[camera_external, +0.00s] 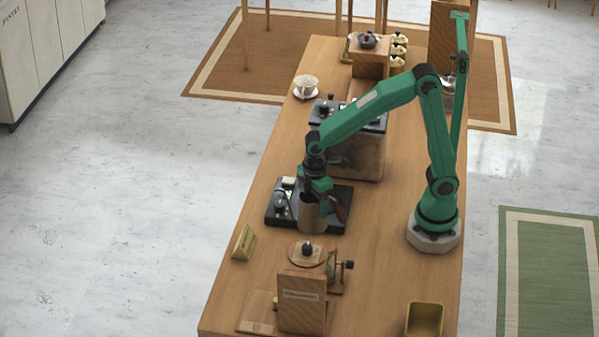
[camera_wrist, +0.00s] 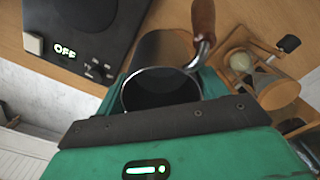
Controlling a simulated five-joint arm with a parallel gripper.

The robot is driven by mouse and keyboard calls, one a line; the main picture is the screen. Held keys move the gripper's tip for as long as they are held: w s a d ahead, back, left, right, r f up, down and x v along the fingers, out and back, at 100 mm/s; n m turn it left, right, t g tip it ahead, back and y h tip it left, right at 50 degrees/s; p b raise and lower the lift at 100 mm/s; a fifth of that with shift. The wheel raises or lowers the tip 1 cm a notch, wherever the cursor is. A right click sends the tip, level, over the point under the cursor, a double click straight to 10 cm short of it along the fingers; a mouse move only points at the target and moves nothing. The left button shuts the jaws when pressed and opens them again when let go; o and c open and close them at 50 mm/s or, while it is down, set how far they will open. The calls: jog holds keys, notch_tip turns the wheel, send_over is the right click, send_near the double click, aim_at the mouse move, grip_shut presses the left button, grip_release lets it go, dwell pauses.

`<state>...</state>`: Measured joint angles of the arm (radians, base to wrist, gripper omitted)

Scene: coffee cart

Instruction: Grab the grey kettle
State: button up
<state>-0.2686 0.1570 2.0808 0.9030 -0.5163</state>
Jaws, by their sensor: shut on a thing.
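The grey kettle (camera_external: 312,220) is upright at the front edge of a black heating base in the external view. In the wrist view its dark round mouth (camera_wrist: 160,92) faces me, and its brown wooden handle (camera_wrist: 203,22) points to the top. My gripper (camera_external: 314,194) reaches down over the kettle's top and is shut on it. The wrist view also shows my gripper (camera_wrist: 160,110) at the kettle's rim; the fingertips are mostly hidden. I cannot tell whether the kettle touches the surface below.
The black base (camera_external: 285,220) has a knob, and its display reads OFF (camera_wrist: 65,50). A wooden stand (camera_external: 302,300) with a round-topped grinder is in front. A triangular sign (camera_external: 244,243) stands left, a yellow box (camera_external: 424,320) front right. A large machine (camera_external: 362,155) stands behind.

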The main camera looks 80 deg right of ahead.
jog(key=s+d+r, duration=0.1)
jog(key=d+r, duration=0.3)
jog(key=d, duration=0.3)
jog(key=shift+r, duration=0.2)
jog(key=shift+s+d, duration=0.1)
dwell(0.3)
